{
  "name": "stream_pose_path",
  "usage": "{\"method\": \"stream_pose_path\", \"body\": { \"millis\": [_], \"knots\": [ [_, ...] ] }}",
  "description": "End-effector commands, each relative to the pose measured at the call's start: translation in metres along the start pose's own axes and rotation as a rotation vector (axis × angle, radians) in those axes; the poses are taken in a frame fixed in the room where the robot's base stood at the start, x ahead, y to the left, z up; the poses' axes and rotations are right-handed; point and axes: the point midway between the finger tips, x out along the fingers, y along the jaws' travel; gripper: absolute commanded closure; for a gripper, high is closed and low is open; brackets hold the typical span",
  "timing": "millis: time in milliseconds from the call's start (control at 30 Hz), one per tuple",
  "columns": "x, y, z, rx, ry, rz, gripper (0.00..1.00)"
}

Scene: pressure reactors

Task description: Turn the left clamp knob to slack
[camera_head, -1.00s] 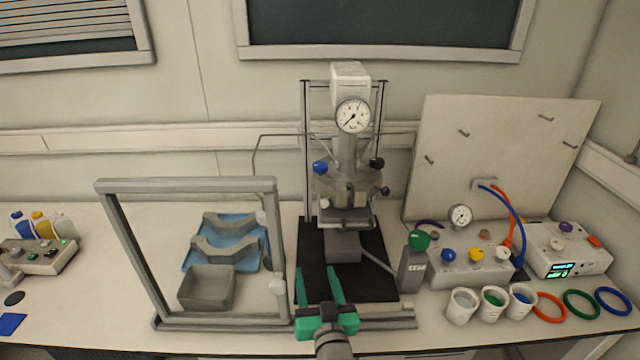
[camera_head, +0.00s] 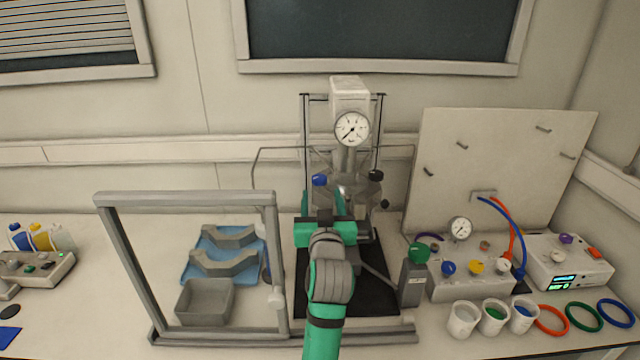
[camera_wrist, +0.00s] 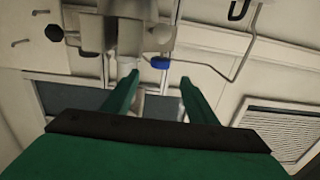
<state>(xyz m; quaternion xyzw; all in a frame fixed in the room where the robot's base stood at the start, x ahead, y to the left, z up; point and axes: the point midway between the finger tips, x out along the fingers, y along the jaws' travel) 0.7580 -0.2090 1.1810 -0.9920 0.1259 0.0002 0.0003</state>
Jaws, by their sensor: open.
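The reactor (camera_head: 360,190) stands on a black mat at the centre, with a dial gauge (camera_head: 351,129) above it. A blue knob (camera_head: 320,180) is on its left side; it also shows in the wrist view (camera_wrist: 160,62), just beyond and between the fingertips. My gripper (camera_head: 323,203) is in front of the reactor's left half, fingers pointing at it. In the wrist view my gripper (camera_wrist: 159,82) is open, with nothing between its fingers. I cannot tell which part is the left clamp knob; my gripper and arm hide the reactor's lower front in the head view.
Black knobs (camera_head: 376,175) are on the reactor's right side.

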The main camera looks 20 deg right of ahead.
Motion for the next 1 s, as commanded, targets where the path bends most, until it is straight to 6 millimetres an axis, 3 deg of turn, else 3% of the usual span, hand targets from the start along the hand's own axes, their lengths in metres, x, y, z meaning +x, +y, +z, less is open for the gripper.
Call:
{"method": "stream_pose_path", "body": {
  "millis": [200, 400, 600, 867, 1000],
  "knots": [
    [0.040, 0.000, 0.000, 0.000, -0.001, 0.000, 0.47],
    [0.067, -0.001, 0.000, 0.001, 0.000, -0.002, 0.47],
    [0.078, 0.000, 0.000, 0.000, 0.001, 0.000, 0.47],
    [0.079, 0.002, 0.000, -0.001, 0.001, 0.002, 0.47],
    [0.079, 0.001, 0.000, -0.001, 0.001, 0.001, 0.76]
  ]
}}
